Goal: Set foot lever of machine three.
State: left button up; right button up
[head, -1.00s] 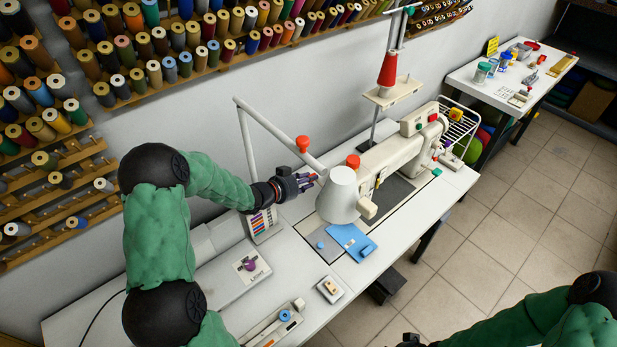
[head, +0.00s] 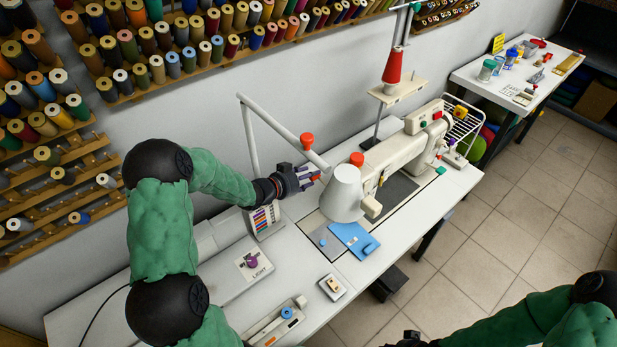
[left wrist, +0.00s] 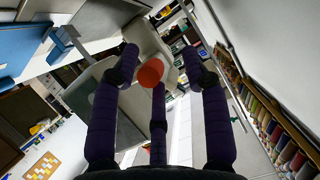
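The white sewing machine (head: 405,150) stands on the long white table, its needle end partly hidden behind a white lamp shade (head: 342,192). I cannot make out a foot lever clearly. My left gripper (head: 312,176) is just left of the shade, above the table. In the left wrist view its dark purple fingers (left wrist: 165,75) are spread, with nothing between them in their grip. An orange-red knob (left wrist: 151,73) shows between the fingertips there; I cannot tell whether they touch it. My right gripper (head: 410,340) barely shows at the bottom edge.
The lamp arm (head: 280,132) and its orange knobs (head: 306,140) rise close to my left gripper. Spool racks (head: 190,45) line the wall.

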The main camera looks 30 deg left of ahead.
pick_arm(q)
notch_tip(320, 180, up, 10)
dwell(0.6)
jog(key=shift+s+d, duration=0.1)
dwell(0.4)
